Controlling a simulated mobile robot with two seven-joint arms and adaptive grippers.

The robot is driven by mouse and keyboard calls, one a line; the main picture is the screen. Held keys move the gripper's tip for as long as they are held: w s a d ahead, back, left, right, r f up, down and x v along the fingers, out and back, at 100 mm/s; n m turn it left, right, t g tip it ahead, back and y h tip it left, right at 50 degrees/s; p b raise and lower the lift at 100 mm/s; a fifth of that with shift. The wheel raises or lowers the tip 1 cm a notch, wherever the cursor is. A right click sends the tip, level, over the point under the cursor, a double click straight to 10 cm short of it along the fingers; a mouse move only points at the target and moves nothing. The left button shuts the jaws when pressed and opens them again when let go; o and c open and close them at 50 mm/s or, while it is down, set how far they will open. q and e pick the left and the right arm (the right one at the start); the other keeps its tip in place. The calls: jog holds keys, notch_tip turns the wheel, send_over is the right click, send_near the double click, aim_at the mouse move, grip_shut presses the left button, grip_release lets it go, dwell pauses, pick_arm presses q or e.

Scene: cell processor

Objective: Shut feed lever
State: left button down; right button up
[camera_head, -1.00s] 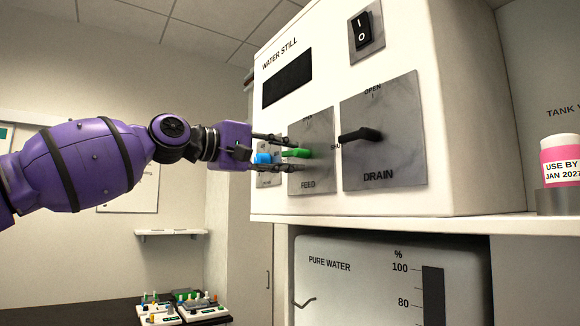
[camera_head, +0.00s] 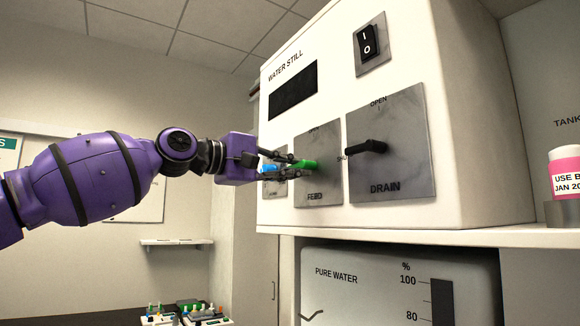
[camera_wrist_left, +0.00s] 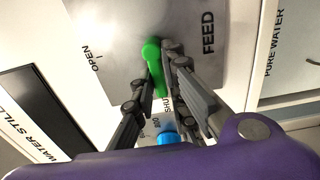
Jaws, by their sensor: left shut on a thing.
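The green feed lever (camera_head: 310,165) is on the grey FEED plate (camera_head: 318,190) of the white water still (camera_head: 330,60). Its handle points left, away from the OPEN mark at the top. In the left wrist view, the green lever (camera_wrist_left: 153,55) points from its round pivot toward the SHUT mark. My left gripper (camera_head: 291,166) is shut on the handle, with a finger on each side of it in the wrist view (camera_wrist_left: 156,80). The fingers hide part of the handle. My right gripper is not in view.
The black drain lever (camera_head: 366,148) on the DRAIN plate (camera_head: 390,175) is just right of the feed lever and points left. A blue part (camera_head: 267,168) is close behind my left fingers. A black power switch (camera_head: 368,45) is above. A pink-labelled bottle (camera_head: 566,172) stands at right.

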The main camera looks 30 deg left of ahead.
pick_arm(q)
jog(key=shift+s+r, duration=0.1)
jog(key=shift+r, duration=0.15)
jog(key=c, duration=1.8)
grip_release()
jog(key=shift+c, duration=0.2)
jog(key=shift+o, duration=0.2)
jog(key=shift+d+f, duration=0.1)
jog(key=shift+v, duration=0.9)
jog(key=v, duration=1)
jog(key=shift+s, duration=0.1)
